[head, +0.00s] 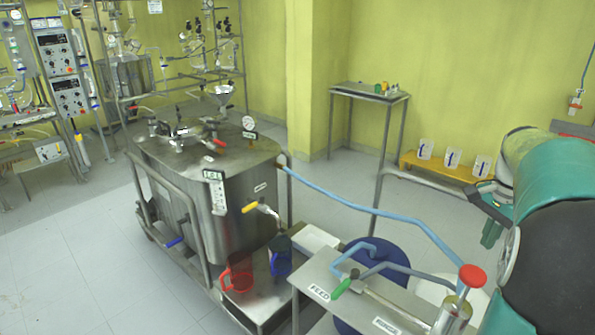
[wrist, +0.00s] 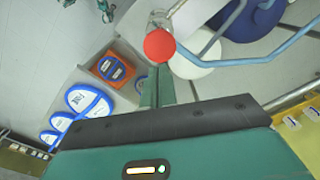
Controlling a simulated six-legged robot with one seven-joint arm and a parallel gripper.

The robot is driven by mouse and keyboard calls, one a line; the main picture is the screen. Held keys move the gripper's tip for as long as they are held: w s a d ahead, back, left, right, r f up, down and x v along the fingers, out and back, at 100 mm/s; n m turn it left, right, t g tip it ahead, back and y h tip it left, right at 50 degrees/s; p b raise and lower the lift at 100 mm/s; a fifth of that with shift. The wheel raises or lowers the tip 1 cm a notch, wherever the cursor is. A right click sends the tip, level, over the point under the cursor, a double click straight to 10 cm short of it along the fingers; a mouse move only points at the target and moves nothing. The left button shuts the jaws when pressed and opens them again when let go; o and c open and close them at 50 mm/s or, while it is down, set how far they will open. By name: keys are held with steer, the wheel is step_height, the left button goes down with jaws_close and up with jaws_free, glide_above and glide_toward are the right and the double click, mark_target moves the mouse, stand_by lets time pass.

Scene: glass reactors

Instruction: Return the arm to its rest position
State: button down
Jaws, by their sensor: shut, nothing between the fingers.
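My arm, teal with dark grey parts, fills the right side of the head view. My gripper (head: 491,232) hangs from its dark bar there, above the floor and to the right of the steel reactor. In the wrist view my gripper (wrist: 156,88) shows its teal fingers together, with nothing between them. A red round knob (wrist: 158,45) appears just past the fingertips in that view; the fingers do not appear to hold it. The same red knob (head: 472,277) tops a fitting at the lower right of the head view, below my arm.
A steel reactor tank (head: 215,190) stands in the middle. A steel table (head: 340,280) marked FEED and a blue drum (head: 375,255) are near my arm. A blue hose (head: 375,208) crosses between. A red jug (head: 238,272) and a blue jug (head: 281,256) stand low. Floor at left is clear.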

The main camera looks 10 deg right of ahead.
steer(key=a+r+n+t, duration=0.15)
steer(key=a+n, duration=0.25)
steer(key=a, duration=0.6)
steer(key=s+a+f+n+t, duration=0.1)
steer(key=s+a+n, duration=0.4)
steer(key=a, duration=0.6)
steer(key=s+a+f+n+t, duration=0.1)
steer(key=s+a+n+t, duration=0.2)
steer(key=a, duration=0.9)
steer(key=s+n, duration=0.3)
steer(key=n, duration=0.1)
steer(key=shift+a+f, duration=0.25)
steer(key=shift+f, duration=0.1)
